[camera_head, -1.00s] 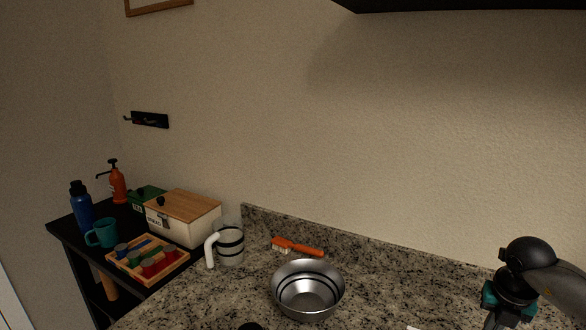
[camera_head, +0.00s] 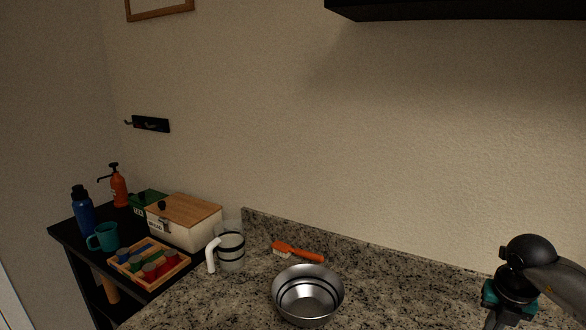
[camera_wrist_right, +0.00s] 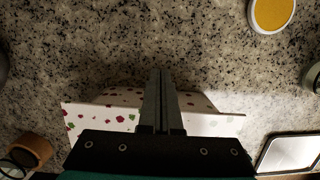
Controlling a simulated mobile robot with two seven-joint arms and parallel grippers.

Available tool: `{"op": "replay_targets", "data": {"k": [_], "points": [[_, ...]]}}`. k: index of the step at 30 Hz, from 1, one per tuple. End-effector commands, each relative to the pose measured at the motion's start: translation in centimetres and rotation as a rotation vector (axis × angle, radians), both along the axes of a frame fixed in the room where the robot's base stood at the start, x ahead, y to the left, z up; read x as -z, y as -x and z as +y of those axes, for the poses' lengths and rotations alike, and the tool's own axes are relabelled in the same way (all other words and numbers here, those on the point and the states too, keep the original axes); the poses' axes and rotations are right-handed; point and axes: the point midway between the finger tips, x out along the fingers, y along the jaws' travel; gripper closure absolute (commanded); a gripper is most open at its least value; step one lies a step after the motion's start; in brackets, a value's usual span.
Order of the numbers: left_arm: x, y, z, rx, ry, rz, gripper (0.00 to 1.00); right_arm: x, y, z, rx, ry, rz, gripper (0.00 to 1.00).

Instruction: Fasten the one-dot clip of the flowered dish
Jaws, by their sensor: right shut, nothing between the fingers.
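The flowered dish (camera_wrist_right: 95,118), white with red and green flowers, shows in the right wrist view on the speckled counter. Its near side is hidden behind my gripper body, and I cannot make out a one-dot clip. My right gripper (camera_wrist_right: 161,75) is shut and empty, with its fingers together over the middle of the dish; I cannot tell whether they touch it. In the head view my right arm comes in at the right edge, and its fingertips are out of the picture. My left gripper is not in view.
A metal bowl (camera_head: 308,296), a striped pitcher (camera_head: 231,248) and an orange brush (camera_head: 298,252) stand on the counter. The wrist view shows a yellow round thing (camera_wrist_right: 271,13), a brown round item (camera_wrist_right: 30,150) and a pale tray-like item (camera_wrist_right: 290,152) around the dish.

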Motion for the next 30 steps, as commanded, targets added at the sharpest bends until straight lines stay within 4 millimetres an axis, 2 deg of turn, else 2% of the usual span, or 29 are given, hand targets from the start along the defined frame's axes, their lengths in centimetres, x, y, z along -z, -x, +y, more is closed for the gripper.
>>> {"op": "replay_targets", "data": {"k": [1, 15, 30], "points": [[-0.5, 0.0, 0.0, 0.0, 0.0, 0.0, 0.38, -0.8, -0.2, -0.1, 0.001, 0.0, -0.001, 1.0], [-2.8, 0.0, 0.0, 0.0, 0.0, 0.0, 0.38, -5.1, -1.7, -0.9, 0.0, 0.0, -0.002, 1.0], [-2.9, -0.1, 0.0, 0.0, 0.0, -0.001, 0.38, -5.6, -1.8, -1.1, 0.0, 0.001, -0.002, 1.0]]}}
